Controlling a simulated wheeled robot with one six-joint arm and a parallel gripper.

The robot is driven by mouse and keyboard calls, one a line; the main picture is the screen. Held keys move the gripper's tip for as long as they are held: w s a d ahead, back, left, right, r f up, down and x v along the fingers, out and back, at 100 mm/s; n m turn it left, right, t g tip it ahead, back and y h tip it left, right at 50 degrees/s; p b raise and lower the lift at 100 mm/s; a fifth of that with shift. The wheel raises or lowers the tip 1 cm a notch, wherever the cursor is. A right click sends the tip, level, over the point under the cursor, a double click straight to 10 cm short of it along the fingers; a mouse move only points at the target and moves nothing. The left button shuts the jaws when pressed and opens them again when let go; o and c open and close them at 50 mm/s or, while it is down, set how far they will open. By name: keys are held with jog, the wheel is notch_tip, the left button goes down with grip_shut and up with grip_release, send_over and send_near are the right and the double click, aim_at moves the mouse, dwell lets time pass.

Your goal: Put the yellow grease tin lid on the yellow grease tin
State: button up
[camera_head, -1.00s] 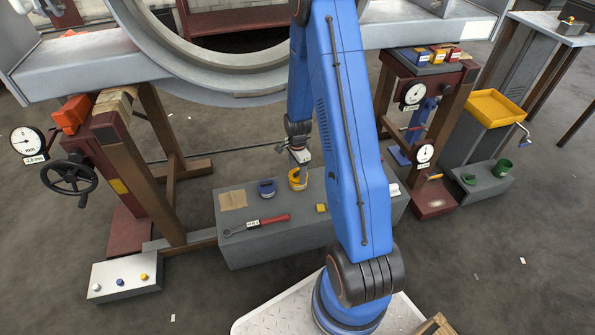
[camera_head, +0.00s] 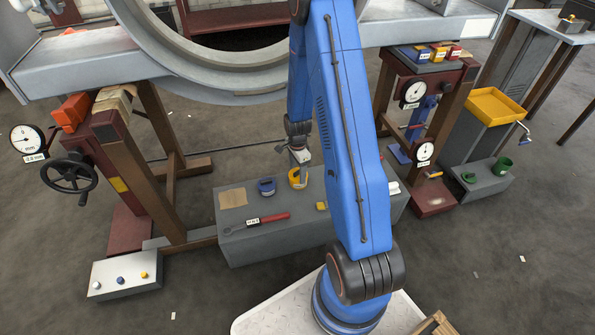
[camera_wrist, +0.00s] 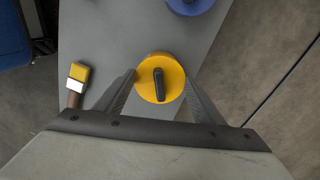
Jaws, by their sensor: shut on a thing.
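The yellow grease tin (camera_head: 297,181) stands on the grey bench, directly below my gripper (camera_head: 301,160). In the wrist view the round yellow lid (camera_wrist: 172,70), with a black bar handle on top, is centred between the two fingers of my gripper (camera_wrist: 160,80). The gripper is shut on the lid. From above, the lid covers the tin, so the tin's mouth is hidden. I cannot tell whether the lid rests on the rim or is slightly above it.
A blue tin (camera_head: 267,187) stands just left of the yellow tin. A red-handled wrench (camera_head: 268,219) and a tan sheet (camera_head: 233,198) lie on the grey bench (camera_head: 290,246). A brush with a yellow part (camera_wrist: 79,75) lies nearby. My arm hides part of the bench.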

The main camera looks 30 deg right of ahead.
jog(key=shift+f, duration=0.2)
jog(key=o, duration=1.1)
jog(key=shift+r, duration=0.1)
notch_tip(320, 180, up, 17)
jog(key=shift+r, duration=0.1)
dwell(0.8)
